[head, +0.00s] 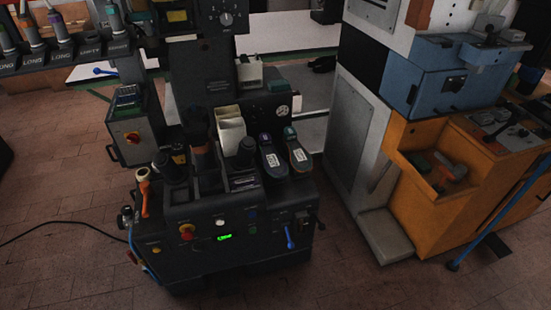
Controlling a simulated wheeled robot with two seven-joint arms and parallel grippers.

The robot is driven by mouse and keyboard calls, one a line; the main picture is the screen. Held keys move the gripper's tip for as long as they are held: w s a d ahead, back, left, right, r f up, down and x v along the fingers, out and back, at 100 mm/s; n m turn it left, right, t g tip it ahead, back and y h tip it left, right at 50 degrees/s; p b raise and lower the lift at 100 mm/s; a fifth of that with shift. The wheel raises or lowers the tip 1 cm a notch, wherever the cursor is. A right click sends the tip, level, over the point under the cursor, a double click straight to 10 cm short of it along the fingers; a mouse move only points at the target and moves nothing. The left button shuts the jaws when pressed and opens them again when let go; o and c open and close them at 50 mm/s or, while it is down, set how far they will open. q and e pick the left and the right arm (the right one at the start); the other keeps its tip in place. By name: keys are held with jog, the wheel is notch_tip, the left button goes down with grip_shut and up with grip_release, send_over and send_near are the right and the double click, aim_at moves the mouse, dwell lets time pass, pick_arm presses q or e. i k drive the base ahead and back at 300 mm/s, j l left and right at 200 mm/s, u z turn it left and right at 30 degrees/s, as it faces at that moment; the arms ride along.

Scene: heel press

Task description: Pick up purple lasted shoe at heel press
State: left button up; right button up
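The heel press (222,228) is a dark machine in the middle of the head view, with knobs, a green display and a blue lever on its front. Two dark lasted shoes lie side by side on its right top, each with a white label. The left one, with a purple-blue top end (265,138), appears to be the purple lasted shoe (274,167). The right one is a lasted shoe with a green top end (298,156). Neither of my grippers is in view.
A pale upright box (231,130) and dark cylinders (178,165) stand left of the shoes. An orange-handled tool (144,190) hangs at the press's left side. An orange and blue machine (455,165) stands at right. The brick floor (75,230) in front is clear except for a black cable.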

aim_at(274, 166)
jog(key=i+l+u, duration=0.35)
jog(key=i+u, duration=0.15)
jog(key=i+l+u, duration=0.35)
jog(key=l+u, duration=0.15)
